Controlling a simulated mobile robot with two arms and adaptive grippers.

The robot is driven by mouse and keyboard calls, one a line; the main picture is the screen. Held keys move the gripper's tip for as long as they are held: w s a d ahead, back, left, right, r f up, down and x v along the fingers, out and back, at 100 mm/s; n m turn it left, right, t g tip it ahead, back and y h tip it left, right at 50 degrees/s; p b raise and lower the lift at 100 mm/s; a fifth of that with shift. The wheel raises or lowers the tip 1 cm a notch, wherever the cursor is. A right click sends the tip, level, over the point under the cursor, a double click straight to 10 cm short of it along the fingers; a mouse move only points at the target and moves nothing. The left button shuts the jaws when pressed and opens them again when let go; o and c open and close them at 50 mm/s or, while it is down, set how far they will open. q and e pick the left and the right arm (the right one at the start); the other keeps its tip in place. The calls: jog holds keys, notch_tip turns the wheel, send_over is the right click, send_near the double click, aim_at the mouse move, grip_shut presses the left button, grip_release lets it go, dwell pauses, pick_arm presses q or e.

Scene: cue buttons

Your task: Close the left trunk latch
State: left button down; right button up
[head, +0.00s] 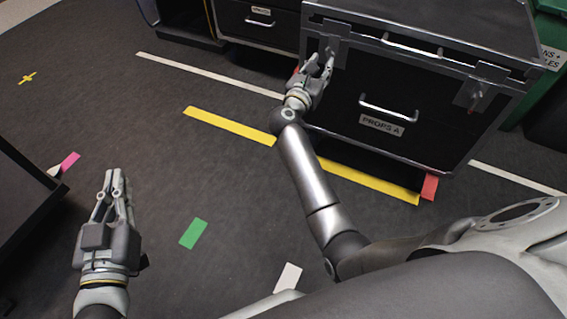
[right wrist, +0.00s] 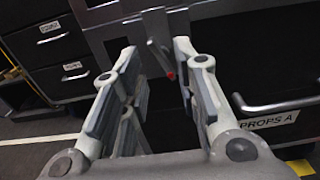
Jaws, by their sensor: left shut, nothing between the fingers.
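The black trunk (head: 345,85) with metal edges and a "PROPS A" label stands at the upper right of the head view. Its left latch (head: 335,28) is a grey metal plate high on the front, partly hidden by my right gripper (head: 322,62). In the right wrist view, the latch's narrow flap (right wrist: 158,45) with a red tip shows just beyond and between the fingertips of my right gripper (right wrist: 157,52). Those fingers are apart and hold nothing; contact with the flap cannot be told. My left gripper (head: 116,174) is shut and empty, low at the left, away from the trunk.
The trunk's right latch (head: 478,92) has a reddish tip below it. A handle (head: 388,108) projects from the trunk front. Black drawers (head: 258,30) stand behind left, a green bin (head: 548,30) at right. A dark box edge (head: 35,200) lies left; taped floor between is clear.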

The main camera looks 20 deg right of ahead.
jog(key=s+a+f+n+t+y+p, duration=0.2)
jog(key=a+f+n+y+p, duration=0.15)
jog(key=a+n+p, duration=0.5)
jog(key=s+a+f+n+t+y+p, duration=0.1)
jog(key=a+f+n+t+y+p, duration=0.25)
jog(key=n, duration=0.85)
jog(key=s+a+f+n+g+y+p, duration=0.2)
jog(key=s+f+n+y+p, duration=0.1)
jog(key=s+n, duration=0.3)
jog(key=s+a+f+n+g+y+p, duration=0.2)
jog(key=s+a+f+n+y+p, duration=0.1)
jog(key=s+f+n+p, duration=0.3)
jog(key=shift+f, duration=0.2)
jog(key=shift+a+g, duration=0.1)
jog(key=shift+g, duration=0.15)
